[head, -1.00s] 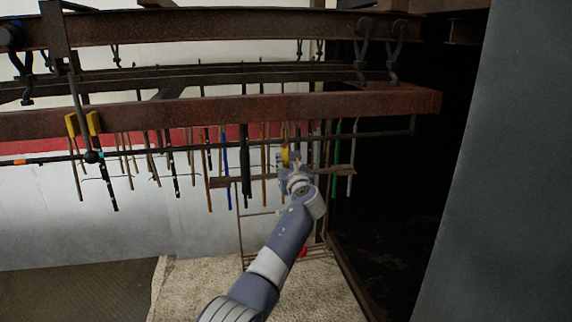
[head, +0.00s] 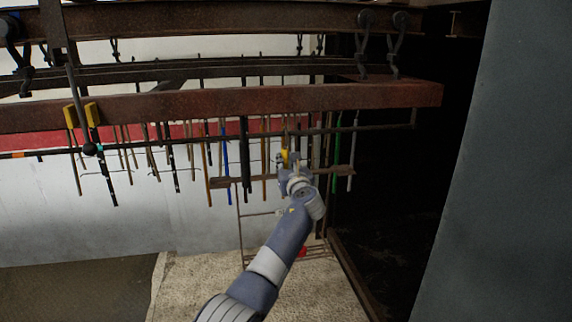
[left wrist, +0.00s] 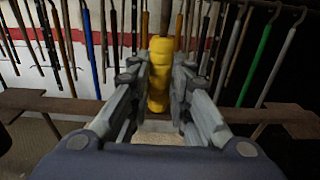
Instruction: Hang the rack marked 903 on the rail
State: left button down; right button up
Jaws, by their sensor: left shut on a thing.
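My left gripper (head: 288,165) is shut on a yellow grip (head: 284,157), in front of the row of hanging rods. In the left wrist view the yellow grip (left wrist: 160,70) stands upright between the two fingers. No 903 marking is readable, so I cannot tell which rack the grip belongs to. A thin dark rail (head: 210,139) runs across below the rusty beam, above my gripper, with its right end bent upward. A thin wire frame (head: 240,230) shows below, partly hidden by my arm. My right gripper is out of view.
Several thin coloured rods hang behind the gripper, including a blue one (head: 226,170) and a green one (head: 337,140). A rusty beam (head: 200,108) crosses above. Two yellow blocks (head: 92,113) sit at the left. A grey panel (head: 500,180) closes the right side.

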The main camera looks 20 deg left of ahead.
pick_arm(q)
jog(key=shift+f, duration=0.15)
dwell(0.4)
jog(key=c, duration=1.4)
grip_release()
jog(key=shift+s, duration=0.1)
jog(key=shift+o, duration=1.4)
jog(key=shift+f, duration=0.25)
